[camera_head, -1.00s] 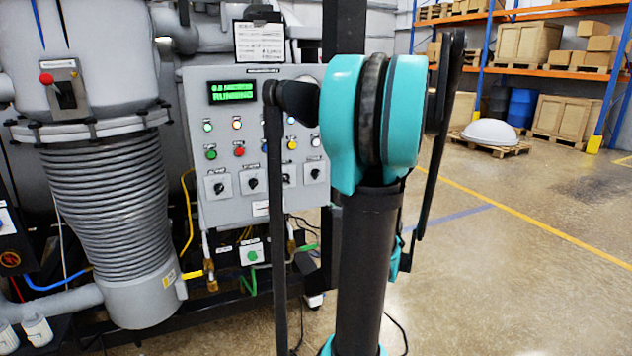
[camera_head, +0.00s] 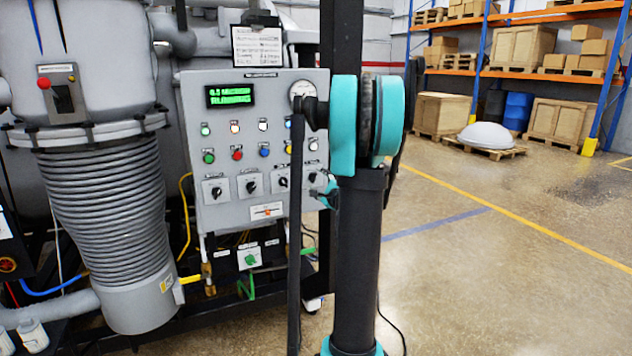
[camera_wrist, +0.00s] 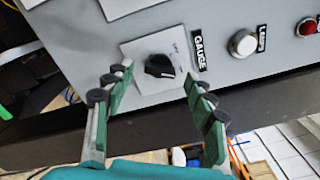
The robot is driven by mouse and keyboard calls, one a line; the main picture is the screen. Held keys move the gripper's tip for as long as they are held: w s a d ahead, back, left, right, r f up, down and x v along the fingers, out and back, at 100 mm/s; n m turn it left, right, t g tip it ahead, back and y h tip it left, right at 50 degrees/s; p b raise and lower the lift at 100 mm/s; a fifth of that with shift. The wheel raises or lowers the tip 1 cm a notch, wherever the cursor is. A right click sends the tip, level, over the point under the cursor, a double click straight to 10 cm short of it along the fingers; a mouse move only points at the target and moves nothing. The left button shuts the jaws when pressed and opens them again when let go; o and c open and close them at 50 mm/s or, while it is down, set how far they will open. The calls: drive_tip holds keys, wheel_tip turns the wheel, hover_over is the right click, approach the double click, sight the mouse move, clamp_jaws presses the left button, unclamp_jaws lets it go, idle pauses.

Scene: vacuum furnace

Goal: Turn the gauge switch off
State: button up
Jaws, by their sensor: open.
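The gauge switch (camera_wrist: 159,66) is a black rotary knob on a pale square plate, beside a black GAUGE label (camera_wrist: 200,50) in the wrist view. Its white mark points toward the right of that picture; I cannot read the plate's on and off marks. In the head view the switch (camera_head: 312,178) is the rightmost in the bottom row of knobs. My gripper (camera_wrist: 156,73) is open and empty, its green fingers with dark pads on either side of the knob. I cannot tell if they touch it. In the head view the gripper is partly hidden by my arm.
The grey control panel (camera_head: 227,140) has several lamps, buttons and other knobs, and a lit green display (camera_head: 231,95). A white button (camera_wrist: 242,43) and a red one (camera_wrist: 307,27) lie beyond the label. Floor (camera_head: 480,270) on the right is clear.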

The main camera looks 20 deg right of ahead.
drive_tip(key=shift+w, duration=1)
drive_tip(key=c, duration=1.2)
